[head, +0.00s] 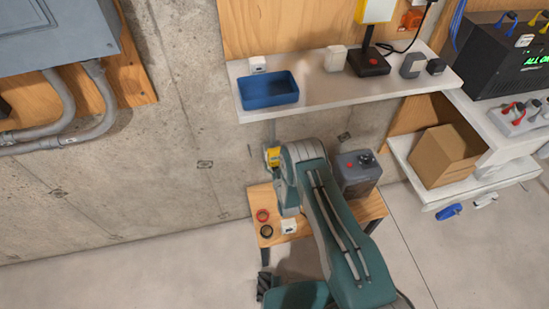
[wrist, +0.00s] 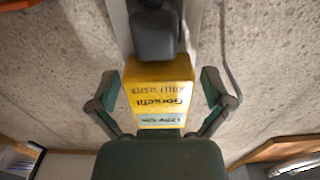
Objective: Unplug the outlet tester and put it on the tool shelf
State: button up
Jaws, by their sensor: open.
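The outlet tester (wrist: 160,95) is a yellow block with dark lettering and a pale label in the wrist view. Its far end meets a dark grey piece (wrist: 152,35) on the concrete wall. My gripper (wrist: 160,84) is open, with one finger on each side of the tester and a visible gap at both sides. In the head view the tester (head: 272,156) is a small yellow patch left of my arm, below the white shelf. My arm hides most of the gripper there. The long white shelf (head: 325,95), perhaps the tool shelf, is above it.
A blue tray (head: 268,90), a white cube (head: 335,58) and a black device with a red button (head: 369,62) stand on the shelf. Below, a wooden bench (head: 262,196) holds rings and a grey box (head: 357,172). A cardboard box (head: 444,156) is at right.

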aim_at(277, 164)
dwell(0.9)
jog(key=c, duration=1.1)
jog(key=shift+c, duration=0.2)
jog(key=shift+s+d, duration=0.1)
jog(key=shift+v, duration=2.9)
jog(key=shift+r, duration=0.1)
